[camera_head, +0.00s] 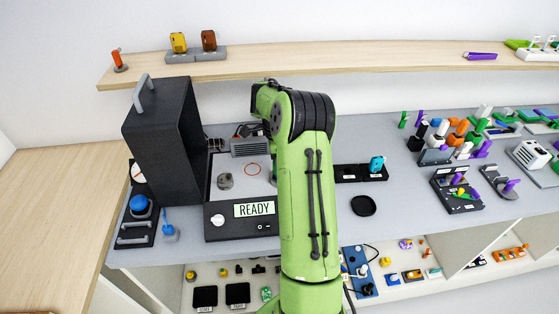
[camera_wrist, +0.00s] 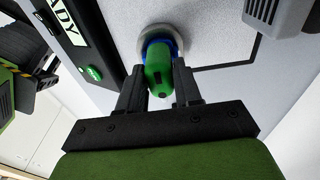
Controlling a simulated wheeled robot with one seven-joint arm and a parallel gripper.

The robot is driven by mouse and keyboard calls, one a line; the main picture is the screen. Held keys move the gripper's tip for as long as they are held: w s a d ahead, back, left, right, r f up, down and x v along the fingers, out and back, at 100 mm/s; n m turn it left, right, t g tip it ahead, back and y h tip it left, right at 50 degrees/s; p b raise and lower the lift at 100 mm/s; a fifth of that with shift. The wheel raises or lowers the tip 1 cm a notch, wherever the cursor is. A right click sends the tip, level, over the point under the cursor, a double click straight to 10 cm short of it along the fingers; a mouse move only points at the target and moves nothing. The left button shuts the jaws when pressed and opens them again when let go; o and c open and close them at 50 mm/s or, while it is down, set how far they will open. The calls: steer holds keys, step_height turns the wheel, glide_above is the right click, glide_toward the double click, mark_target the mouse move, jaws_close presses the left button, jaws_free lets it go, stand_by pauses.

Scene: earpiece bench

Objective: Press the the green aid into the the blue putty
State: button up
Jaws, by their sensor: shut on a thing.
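In the wrist view my gripper (camera_wrist: 159,82) is shut on the green aid (camera_wrist: 157,62), with one dark finger on each side of it. The aid's far end is at the blue putty (camera_wrist: 178,46), which shows as a blue rim around it inside a round pale grey cup (camera_wrist: 154,33). The aid overlaps the putty in the picture. I cannot tell how deep it sits, or whether it only touches. In the head view my green arm hides the gripper, the aid and the putty.
The station with the READY display (camera_head: 254,209) stands left of my arm, with a tall black housing (camera_head: 165,140) beside it. A grey vented block (camera_wrist: 278,12) is near the cup. A black round dish (camera_head: 363,206) lies right of my arm. Several earpiece parts crowd the bench's right side.

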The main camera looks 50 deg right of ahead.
steer(key=shift+s+a+f, duration=0.1)
steer(key=shift+f, duration=0.1)
steer(key=o, duration=1.1)
steer(key=shift+o, duration=0.2)
steer(key=shift+r, duration=0.1)
step_height(320, 180, up, 16)
steer(key=p, duration=0.3)
steer(key=shift+w+a, duration=0.35)
steer(key=shift+w, duration=0.1)
